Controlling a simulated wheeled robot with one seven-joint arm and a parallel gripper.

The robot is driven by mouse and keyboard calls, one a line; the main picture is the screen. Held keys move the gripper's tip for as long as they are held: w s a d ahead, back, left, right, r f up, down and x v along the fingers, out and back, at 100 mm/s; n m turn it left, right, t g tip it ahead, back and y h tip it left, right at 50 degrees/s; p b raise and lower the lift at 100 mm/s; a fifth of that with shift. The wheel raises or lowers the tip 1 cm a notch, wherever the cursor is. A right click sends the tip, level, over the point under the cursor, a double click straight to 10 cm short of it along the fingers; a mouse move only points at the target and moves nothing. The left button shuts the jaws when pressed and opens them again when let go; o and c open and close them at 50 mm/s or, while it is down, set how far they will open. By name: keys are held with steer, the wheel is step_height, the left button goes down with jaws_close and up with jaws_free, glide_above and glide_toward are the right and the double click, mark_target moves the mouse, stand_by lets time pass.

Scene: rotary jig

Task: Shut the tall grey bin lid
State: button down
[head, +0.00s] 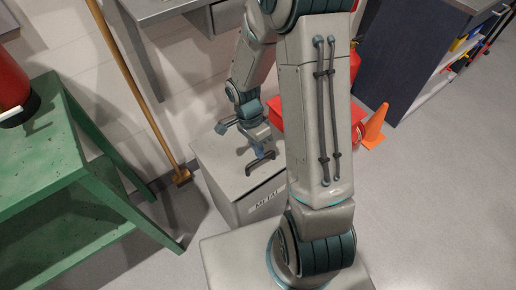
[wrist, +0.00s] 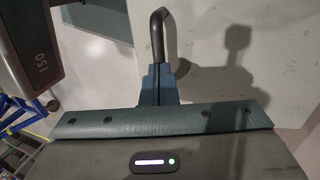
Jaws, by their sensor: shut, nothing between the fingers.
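The tall grey bin (head: 243,213) stands on the floor behind my arm, with a label reading METAL on its front. Its grey lid (head: 215,158) looks flat on top of the bin; whether a small gap is left at the edge I cannot tell. A dark bent handle (head: 251,168) stands on the lid. My gripper (head: 261,152) points down over the lid, close to the handle. In the wrist view my gripper's fingers (wrist: 158,84) are shut and empty. The handle (wrist: 158,32) rises just beyond them over the pale lid (wrist: 215,30); contact is unclear.
A green table (head: 45,160) stands at the left, with a broom (head: 140,90) leaning between it and the bin. A red object (head: 275,113) is behind the bin, and an orange cone (head: 376,127) stands to the right. The floor at right is clear.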

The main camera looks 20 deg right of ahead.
steer(key=b+x, duration=0.2)
steer(key=shift+s+f, duration=0.1)
steer(key=shift+f, duration=0.2)
steer(key=shift+s+d+f+b, duration=0.1)
steer(key=shift+s+f+b, duration=0.1)
steer(key=shift+f+b, duration=0.35)
steer(key=shift+s+r, duration=0.1)
steer(key=shift+s, duration=0.1)
steer(key=s+d+p+v, duration=0.1)
steer(key=p+v, duration=0.3)
steer(key=v, duration=1)
steer(key=shift+a+r+p, duration=0.25)
steer(key=shift+r+p, duration=0.1)
steer(key=shift+r, duration=0.15)
steer(key=shift+r, duration=0.1)
